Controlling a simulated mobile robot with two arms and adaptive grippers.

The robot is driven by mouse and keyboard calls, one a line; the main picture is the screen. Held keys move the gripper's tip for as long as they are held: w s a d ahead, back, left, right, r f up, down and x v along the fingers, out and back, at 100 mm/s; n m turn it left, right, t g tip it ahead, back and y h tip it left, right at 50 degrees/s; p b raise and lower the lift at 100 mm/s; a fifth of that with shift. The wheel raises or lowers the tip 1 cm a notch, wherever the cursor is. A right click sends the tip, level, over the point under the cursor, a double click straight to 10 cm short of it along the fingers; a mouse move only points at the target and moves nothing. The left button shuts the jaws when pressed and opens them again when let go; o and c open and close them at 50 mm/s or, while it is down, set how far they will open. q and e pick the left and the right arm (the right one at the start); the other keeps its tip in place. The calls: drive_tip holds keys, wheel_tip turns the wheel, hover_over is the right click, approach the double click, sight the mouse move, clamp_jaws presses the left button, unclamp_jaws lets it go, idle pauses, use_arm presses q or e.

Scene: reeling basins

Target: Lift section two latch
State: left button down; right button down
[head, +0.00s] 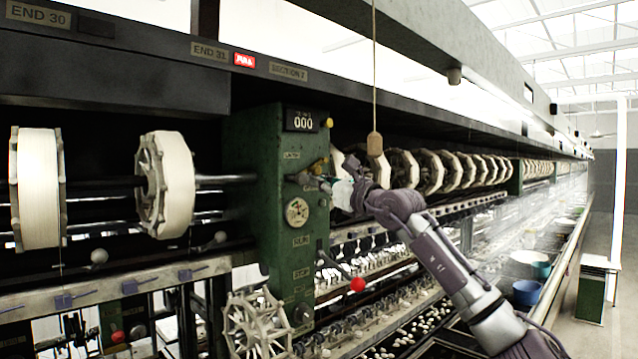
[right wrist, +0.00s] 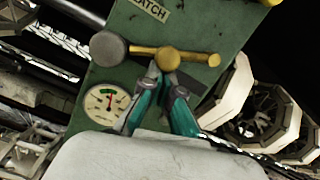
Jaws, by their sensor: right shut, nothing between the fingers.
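The latch is a short lever on the green machine post (head: 262,150), under a plate reading LATCH. In the right wrist view the latch (right wrist: 143,52) has a grey round knob at the left and a brass hub at the right, and lies nearly level in that picture. In the head view the latch (head: 304,180) is small and partly crowded by my gripper. My right gripper (right wrist: 162,78) has teal fingers, shut and empty, with the tips just below the brass hub; I cannot tell if they touch. It also shows in the head view (head: 331,186). My left gripper is out of view.
A round gauge (right wrist: 107,104) sits below the latch. A red-knobbed lever (head: 357,285) sticks out lower down. A wooden pull (head: 375,144) hangs on a cord near my right wrist. White reels (head: 166,185) flank the post.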

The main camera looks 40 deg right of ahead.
drive_tip(key=shift+a+r, duration=0.2)
drive_tip(key=shift+r, duration=0.75)
drive_tip(key=shift+r, duration=0.9)
drive_tip(key=shift+d+r, duration=0.1)
drive_tip(key=shift+d, duration=0.05)
drive_tip(key=shift+d+r, duration=0.3)
drive_tip(key=shift+r, duration=0.5)
